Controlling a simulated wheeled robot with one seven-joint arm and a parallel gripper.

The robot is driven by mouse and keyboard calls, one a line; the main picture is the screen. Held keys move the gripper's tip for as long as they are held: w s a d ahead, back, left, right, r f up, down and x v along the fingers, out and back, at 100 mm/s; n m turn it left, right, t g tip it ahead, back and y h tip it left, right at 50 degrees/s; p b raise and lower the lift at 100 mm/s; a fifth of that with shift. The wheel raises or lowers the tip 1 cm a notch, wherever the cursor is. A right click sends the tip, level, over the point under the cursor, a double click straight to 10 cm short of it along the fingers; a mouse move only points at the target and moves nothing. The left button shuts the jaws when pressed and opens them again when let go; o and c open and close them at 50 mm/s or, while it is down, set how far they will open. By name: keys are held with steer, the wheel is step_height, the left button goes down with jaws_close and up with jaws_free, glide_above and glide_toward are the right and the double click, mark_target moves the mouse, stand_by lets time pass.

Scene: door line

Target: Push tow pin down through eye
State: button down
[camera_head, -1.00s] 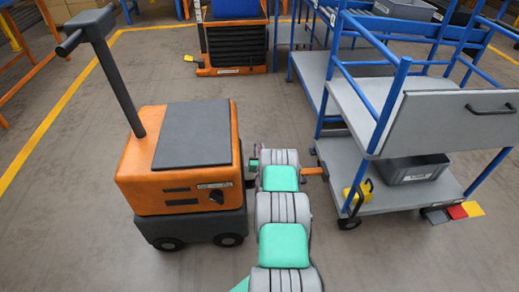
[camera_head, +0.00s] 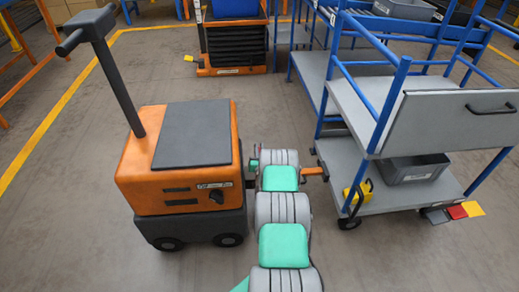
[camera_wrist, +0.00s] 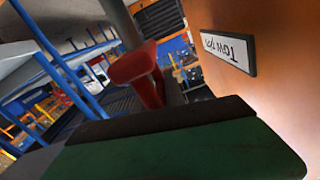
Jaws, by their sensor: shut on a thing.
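The tow pin (camera_wrist: 143,75) shows in the wrist view as a red T-shaped handle with a short red shank, standing up behind my finger. My gripper (camera_wrist: 165,122) is shut on it, with a green and black finger filling the front of the view. The pin's lower end and the eye are hidden behind the finger. The orange tug (camera_wrist: 272,80) is close on the right, with a white label reading TOW PIN (camera_wrist: 228,49). In the head view the tug (camera_head: 180,170) stands left of my arm, which hides most of the hitch area.
A blue-framed grey cart (camera_head: 350,105) stands to the right, with an orange bar (camera_head: 315,172) reaching from its side towards my arm. A grey bin (camera_head: 415,168) sits on its lower deck. Another orange machine (camera_head: 234,40) stands at the back. Floor is free between them.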

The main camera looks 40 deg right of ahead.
steer(key=f+b, duration=0.8)
steer(key=shift+w+a, duration=0.15)
steer(key=shift+a, duration=0.1)
steer(key=c, duration=1.6)
jaws_free()
steer(key=shift+a, duration=0.1)
steer(key=shift+o, duration=0.7)
steer(key=shift+d, duration=0.2)
steer(key=p+v, duration=0.3)
steer(key=v, duration=0.5)
steer(key=shift+r, duration=0.1)
